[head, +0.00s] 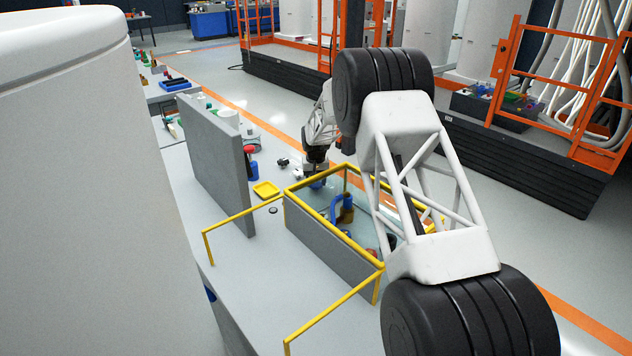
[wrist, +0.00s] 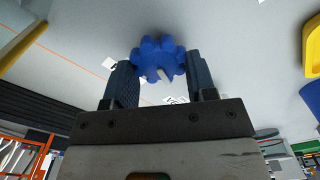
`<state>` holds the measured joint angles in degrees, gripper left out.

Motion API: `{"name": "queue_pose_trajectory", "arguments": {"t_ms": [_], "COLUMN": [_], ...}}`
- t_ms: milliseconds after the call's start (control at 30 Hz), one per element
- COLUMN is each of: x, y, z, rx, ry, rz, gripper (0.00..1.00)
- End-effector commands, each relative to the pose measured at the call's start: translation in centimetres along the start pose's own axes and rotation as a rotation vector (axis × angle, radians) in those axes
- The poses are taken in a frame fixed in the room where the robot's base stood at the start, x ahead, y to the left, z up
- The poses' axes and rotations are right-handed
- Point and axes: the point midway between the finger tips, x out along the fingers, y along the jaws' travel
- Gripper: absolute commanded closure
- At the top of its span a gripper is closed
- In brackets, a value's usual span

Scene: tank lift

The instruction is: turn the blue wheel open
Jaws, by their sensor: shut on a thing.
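The blue wheel (wrist: 157,50) has a lobed rim and sits between my two fingers in the wrist view. My gripper (wrist: 160,70) is shut on it, one finger on each side. In the head view the wheel (head: 318,185) shows only as a small blue patch under my gripper (head: 316,174), at the far end of the tank. The tank (head: 330,250) has yellow edges and grey and clear walls. How far the wheel is turned cannot be told.
A blue hook-shaped piece (head: 343,211) is inside the tank. A grey upright panel (head: 215,165) stands left of it, with a small yellow tray (head: 266,189) between. Yellow rails (head: 330,308) border the near table. My own arm covers the tank's right side.

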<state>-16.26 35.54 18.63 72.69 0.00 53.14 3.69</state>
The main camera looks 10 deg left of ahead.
Motion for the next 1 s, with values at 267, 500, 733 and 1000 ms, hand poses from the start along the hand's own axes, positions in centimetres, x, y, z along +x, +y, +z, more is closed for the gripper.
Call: {"name": "queue_pose_trajectory", "arguments": {"t_ms": [267,500,733,1000], "x": [-0.07,-0.07,-0.06,-0.03], "y": [-0.04,-0.04,-0.03,-0.03], "z": [-0.01,-0.01,-0.01,-0.01], "rx": [-0.054,-0.056,-0.055,-0.055], "ry": [0.001,0.001,0.001,0.0], "rz": [0.0,0.0,0.0,0.0], "gripper": [0.72,0.72,0.29,0.23]}}
